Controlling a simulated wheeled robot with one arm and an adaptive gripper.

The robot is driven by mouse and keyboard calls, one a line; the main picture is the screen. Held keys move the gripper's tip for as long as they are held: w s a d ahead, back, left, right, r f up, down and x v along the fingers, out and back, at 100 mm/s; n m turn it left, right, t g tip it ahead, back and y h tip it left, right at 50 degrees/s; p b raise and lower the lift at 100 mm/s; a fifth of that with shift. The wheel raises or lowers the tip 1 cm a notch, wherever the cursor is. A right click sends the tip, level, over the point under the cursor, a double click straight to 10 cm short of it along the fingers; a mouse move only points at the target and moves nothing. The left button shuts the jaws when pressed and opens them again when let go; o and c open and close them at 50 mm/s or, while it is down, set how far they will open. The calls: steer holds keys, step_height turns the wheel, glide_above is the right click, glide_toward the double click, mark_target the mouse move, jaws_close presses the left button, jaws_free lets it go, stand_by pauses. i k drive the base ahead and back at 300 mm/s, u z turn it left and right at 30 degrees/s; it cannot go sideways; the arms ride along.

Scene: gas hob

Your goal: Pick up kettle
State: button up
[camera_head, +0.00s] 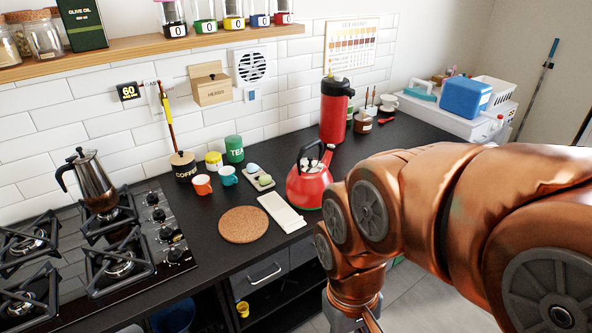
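The red kettle (308,188) stands upright on the black worktop (262,263), left of my copper-coloured arm. Its black handle arches over the top and its spout points up and to the right. My arm passes close to its right side in the picture. My gripper (360,322) is at the bottom edge, below the worktop's front edge and apart from the kettle. Only a small part of it shows; its fingertips are cut off, so I cannot tell whether it is open.
A round cork mat (243,224) and a white rectangular piece (282,212) lie in front of the kettle. A tall red flask (335,108) stands behind it. Orange (202,185) and blue (228,176) cups are to its left. The gas hob (131,233) with a moka pot (92,183) is further left.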

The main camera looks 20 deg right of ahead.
mark_target(302, 190)
steer(key=k, duration=0.55)
steer(key=u, duration=0.65)
steer(key=i, duration=0.95)
steer(key=z, duration=0.15)
